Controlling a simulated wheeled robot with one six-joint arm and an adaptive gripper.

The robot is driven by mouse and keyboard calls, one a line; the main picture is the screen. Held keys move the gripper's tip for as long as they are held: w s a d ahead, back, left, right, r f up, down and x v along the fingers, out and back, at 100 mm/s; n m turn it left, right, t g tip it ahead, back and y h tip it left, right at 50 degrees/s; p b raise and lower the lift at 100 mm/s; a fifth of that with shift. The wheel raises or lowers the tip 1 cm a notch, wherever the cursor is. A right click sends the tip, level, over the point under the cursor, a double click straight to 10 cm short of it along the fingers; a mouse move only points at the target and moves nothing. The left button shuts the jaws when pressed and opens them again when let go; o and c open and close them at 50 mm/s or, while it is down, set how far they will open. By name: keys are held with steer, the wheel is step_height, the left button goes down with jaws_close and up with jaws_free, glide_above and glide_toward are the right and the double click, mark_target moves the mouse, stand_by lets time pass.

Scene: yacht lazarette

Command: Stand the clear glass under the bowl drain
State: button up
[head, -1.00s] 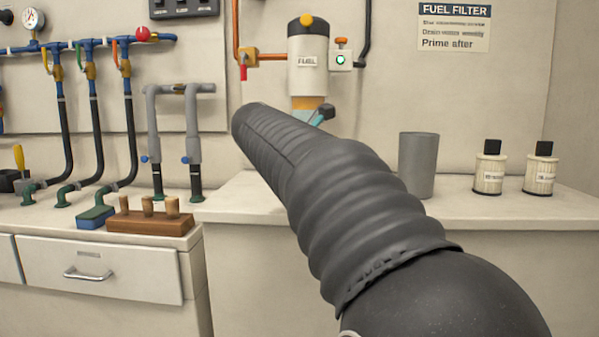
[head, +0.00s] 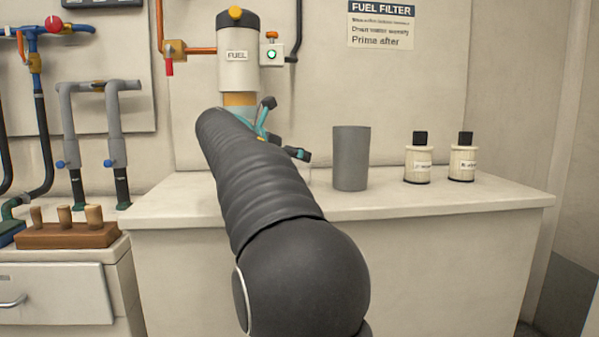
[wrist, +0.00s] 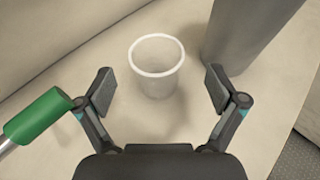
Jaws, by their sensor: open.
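The clear glass (wrist: 157,85), a small see-through tumbler with a pale rim, stands upright on the counter in the wrist view. My gripper (wrist: 160,88) is open, with one finger on each side of the glass and gaps between. In the head view, my gripper (head: 284,129) shows beyond my arm, which hides most of the glass. The fuel filter (head: 238,62) hangs on the wall, with an amber band and part of its bowl (head: 240,99) above my arm. My arm hides the bowl's lower end and any drain.
A grey cylinder (head: 351,160) stands close right of the glass, also in the wrist view (wrist: 245,35). Two white bottles (head: 418,165) (head: 462,164) stand farther right. A green handle (wrist: 40,117) is left of my gripper. The counter front (head: 450,203) is clear.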

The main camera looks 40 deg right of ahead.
steer(key=x, duration=0.5)
steer(key=shift+w+f+b, duration=0.15)
steer(key=shift+w+b, duration=0.05)
steer(key=shift+b, duration=0.2)
steer(key=shift+a, duration=0.1)
steer(key=shift+c, duration=0.3)
steer(key=c, duration=1.4)
steer(key=shift+o, duration=0.2)
